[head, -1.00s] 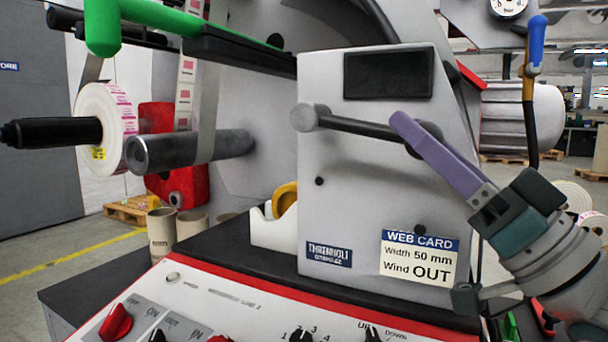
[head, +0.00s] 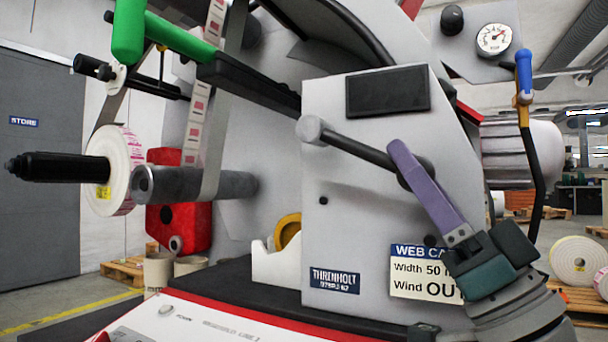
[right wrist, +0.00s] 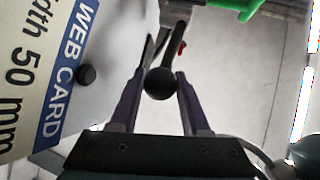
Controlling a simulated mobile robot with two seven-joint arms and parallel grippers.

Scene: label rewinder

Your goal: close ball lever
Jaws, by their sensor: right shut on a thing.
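The ball lever (head: 358,150) is a dark bar on the front of the grey machine housing. Its round grey hub is at the left and it slopes down to the right. Its black ball (right wrist: 160,83) lies between the two purple fingers of my right gripper (right wrist: 160,75) in the right wrist view, with the bar running away above it. In the head view my right gripper (head: 403,162) reaches up from the lower right, its fingers shut on the ball and partly hiding it. My left gripper is not in view.
A web card sign (head: 408,272) is on the housing behind my right gripper. A blue-handled lever (head: 524,75) stands to the right. A green handle (head: 180,38), a label roll (head: 112,170) and a grey roller (head: 190,184) are at the left. A black stud (right wrist: 86,75) sticks out near the gripper.

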